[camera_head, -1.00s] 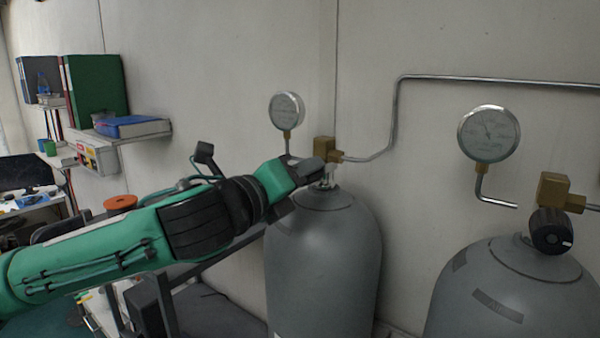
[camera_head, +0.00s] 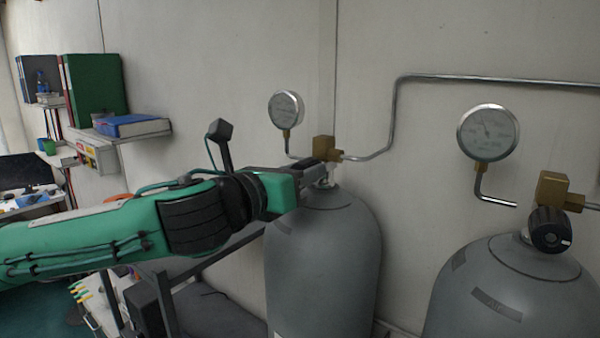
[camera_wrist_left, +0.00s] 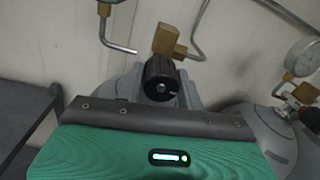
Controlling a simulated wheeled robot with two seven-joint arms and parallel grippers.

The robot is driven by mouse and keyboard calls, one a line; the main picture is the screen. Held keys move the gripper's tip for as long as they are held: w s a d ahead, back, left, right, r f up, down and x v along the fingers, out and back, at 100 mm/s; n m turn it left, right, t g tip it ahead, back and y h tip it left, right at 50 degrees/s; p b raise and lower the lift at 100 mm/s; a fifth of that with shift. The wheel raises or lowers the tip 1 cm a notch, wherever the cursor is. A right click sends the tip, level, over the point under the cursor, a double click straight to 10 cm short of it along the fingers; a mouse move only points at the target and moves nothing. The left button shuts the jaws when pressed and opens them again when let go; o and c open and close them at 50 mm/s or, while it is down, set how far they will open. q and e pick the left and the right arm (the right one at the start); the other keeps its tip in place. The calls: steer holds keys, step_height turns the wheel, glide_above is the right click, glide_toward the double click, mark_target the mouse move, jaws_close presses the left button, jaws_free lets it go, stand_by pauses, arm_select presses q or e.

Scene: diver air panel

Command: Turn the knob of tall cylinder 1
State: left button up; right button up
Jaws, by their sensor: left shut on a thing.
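The left tall grey cylinder (camera_head: 322,255) stands against the wall with a brass valve block (camera_head: 324,147) above its neck. My left gripper (camera_head: 316,174) reaches in from the left and is shut at the valve, on the knob. The knob is hidden behind the gripper in the head view. In the left wrist view the black knob (camera_wrist_left: 160,78) shows beyond the gripper's dark edge, below the brass block (camera_wrist_left: 168,41). My right gripper is not in view.
A round gauge (camera_head: 286,109) stands left of the valve, and a metal pipe (camera_head: 395,110) runs right along the wall. A second grey cylinder (camera_head: 510,290) with a black knob (camera_head: 551,230) and gauge (camera_head: 488,132) stands at right. A shelf (camera_head: 140,134) with folders is at left.

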arm_select(q)
steer(key=shift+d+f, duration=0.1)
steer(key=shift+f, duration=0.15)
steer(key=o, duration=1)
steer(key=shift+c, duration=0.2)
steer(key=shift+o, duration=0.2)
steer(key=shift+r, duration=0.1)
steer(key=shift+s, duration=0.1)
steer(key=shift+s+a+b, duration=0.2)
steer(key=shift+a+b, duration=0.1)
steer(key=b+v, duration=0.5)
steer(key=v, duration=0.8)
